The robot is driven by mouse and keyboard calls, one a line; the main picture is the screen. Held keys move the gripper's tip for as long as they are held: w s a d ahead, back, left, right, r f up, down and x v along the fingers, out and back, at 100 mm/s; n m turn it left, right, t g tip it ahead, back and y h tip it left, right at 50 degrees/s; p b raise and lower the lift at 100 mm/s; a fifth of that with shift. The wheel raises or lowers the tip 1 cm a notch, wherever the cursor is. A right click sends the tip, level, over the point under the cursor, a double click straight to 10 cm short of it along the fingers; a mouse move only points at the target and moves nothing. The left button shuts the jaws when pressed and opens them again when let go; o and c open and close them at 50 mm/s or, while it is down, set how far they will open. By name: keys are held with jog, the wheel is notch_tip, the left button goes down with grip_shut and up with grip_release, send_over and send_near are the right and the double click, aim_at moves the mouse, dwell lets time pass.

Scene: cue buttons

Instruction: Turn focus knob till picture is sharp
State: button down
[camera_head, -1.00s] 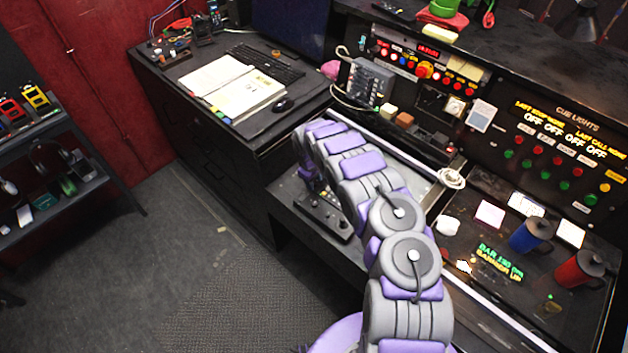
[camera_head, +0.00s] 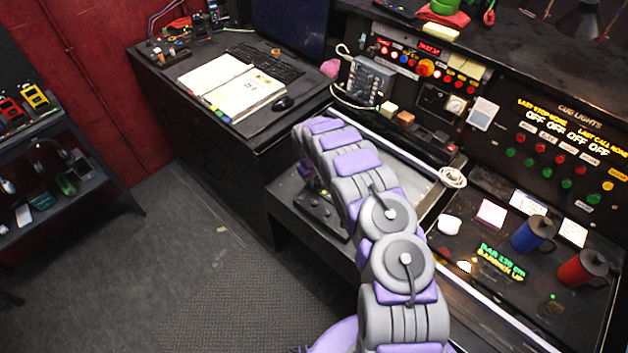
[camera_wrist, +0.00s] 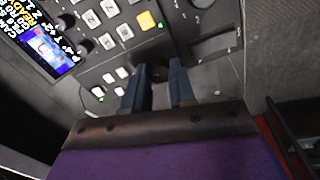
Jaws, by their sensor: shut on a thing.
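In the wrist view, my gripper (camera_wrist: 160,88) reaches over a grey control panel (camera_wrist: 120,66). Its two dark blue fingers are closed around a dark round knob (camera_wrist: 158,70), which is mostly hidden between them. A lit screen (camera_wrist: 42,40) with yellow text and a small picture sits at the upper left. The picture is too small and tilted for me to judge its sharpness.
White keys and one lit yellow key (camera_wrist: 146,20) lie close to my fingers. In the head view, a cue lights panel (camera_head: 560,150), a blue mug (camera_head: 531,234) and a red mug (camera_head: 582,268) stand to the right. An open book (camera_head: 235,85) lies on the back desk.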

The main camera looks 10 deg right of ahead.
aim_at(310, 190)
jog(key=c, duration=0.9)
grip_release()
jog(key=r, duration=0.5)
jog(key=s+a+r+p, duration=0.1)
jog(key=r, duration=0.5)
jog(key=a+r+p, duration=0.1)
jog(key=r, duration=0.5)
jog(key=shift+s, duration=0.2)
